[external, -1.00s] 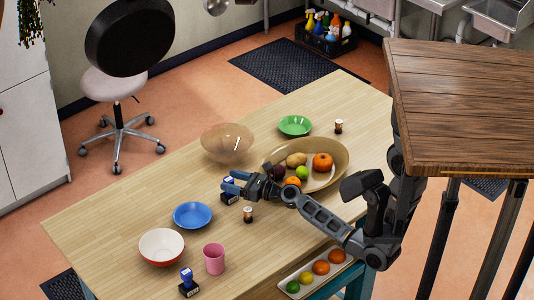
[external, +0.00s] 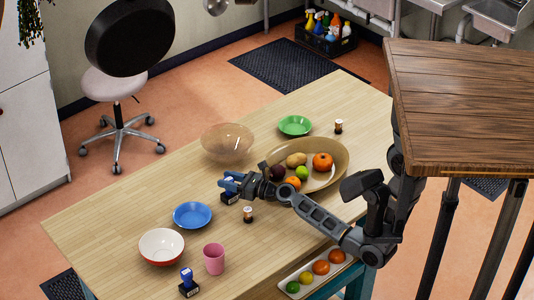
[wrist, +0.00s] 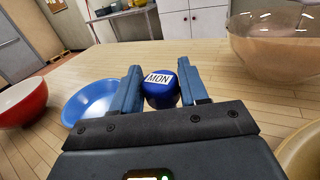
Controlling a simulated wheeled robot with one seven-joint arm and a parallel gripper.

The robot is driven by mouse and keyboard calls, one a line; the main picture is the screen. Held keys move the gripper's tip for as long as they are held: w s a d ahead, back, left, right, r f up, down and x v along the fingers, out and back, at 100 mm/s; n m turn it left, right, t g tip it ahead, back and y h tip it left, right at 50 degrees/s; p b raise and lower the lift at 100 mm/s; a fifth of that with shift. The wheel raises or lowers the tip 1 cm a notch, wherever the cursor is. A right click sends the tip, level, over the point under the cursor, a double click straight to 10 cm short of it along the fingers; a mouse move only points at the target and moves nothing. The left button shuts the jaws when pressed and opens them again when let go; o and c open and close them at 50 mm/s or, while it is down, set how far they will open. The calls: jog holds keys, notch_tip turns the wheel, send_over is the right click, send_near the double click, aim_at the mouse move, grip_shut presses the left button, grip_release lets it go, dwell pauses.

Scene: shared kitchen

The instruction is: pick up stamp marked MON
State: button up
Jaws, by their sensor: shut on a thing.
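The stamp marked MON has a blue knob with a white MON label, seen between the fingers in the wrist view (wrist: 160,92). In the external view its dark base (external: 230,198) shows under the fingers, on or just above the table; I cannot tell which. My gripper (external: 229,182) reaches in from the right and is shut on the stamp's knob, one blue finger on each side in the wrist view (wrist: 160,80). The fingers hide part of the stamp. A second blue stamp (external: 187,283) stands at the table's near edge; its marking is unreadable.
A blue plate (external: 192,215) lies left of the stamp. A tan bowl (external: 228,143) is behind.

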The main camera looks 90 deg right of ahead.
grip_shut()
jog(key=shift+r, duration=0.1)
